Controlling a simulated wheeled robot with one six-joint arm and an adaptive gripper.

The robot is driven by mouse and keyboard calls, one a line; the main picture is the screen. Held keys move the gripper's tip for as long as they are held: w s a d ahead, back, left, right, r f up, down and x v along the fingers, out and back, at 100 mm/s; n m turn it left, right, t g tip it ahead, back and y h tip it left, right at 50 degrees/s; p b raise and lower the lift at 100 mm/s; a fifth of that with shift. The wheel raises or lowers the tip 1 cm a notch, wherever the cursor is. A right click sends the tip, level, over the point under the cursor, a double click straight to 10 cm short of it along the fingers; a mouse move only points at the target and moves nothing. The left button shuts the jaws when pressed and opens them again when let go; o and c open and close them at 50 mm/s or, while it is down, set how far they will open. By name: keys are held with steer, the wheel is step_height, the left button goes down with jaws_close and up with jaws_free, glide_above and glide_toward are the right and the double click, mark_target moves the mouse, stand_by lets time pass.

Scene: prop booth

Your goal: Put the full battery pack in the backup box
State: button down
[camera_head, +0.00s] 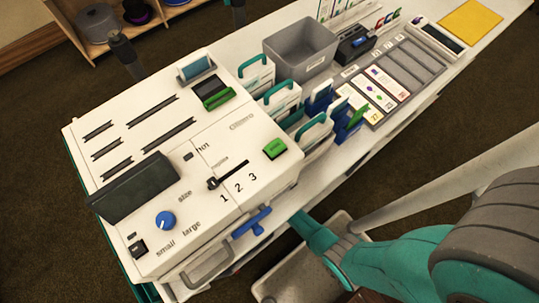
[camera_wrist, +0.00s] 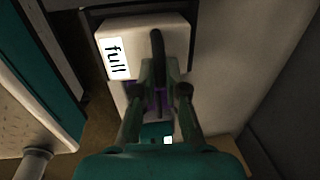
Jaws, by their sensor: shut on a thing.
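The full battery pack (camera_wrist: 120,62) shows in the wrist view as a pale block with a white "full" label and a dark handle. My gripper (camera_wrist: 166,82) is shut on the handle at the pack's middle. In the head view my arm reaches down beside the white machine, and the gripper and pack are hidden there. Neither view shows anything I can identify for certain as the backup box. I cannot tell whether the pack is resting on something or lifted.
The white machine (camera_head: 215,140) has a dark screen, a blue knob and a green button. Behind it, a long counter holds a grey open bin (camera_head: 285,45), cards, several teal- and blue-handled pieces and a yellow mat (camera_head: 471,20). A pale wall (camera_wrist: 245,60) stands close right of the pack.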

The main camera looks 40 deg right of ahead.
steer(key=c, duration=1.1)
jaws_free()
steer(key=shift+c, duration=0.2)
steer(key=shift+r, duration=0.15)
step_height(320, 180, up, 12)
steer(key=s, duration=0.1)
steer(key=shift+s+f, duration=0.2)
steer(key=shift+s, duration=0.1)
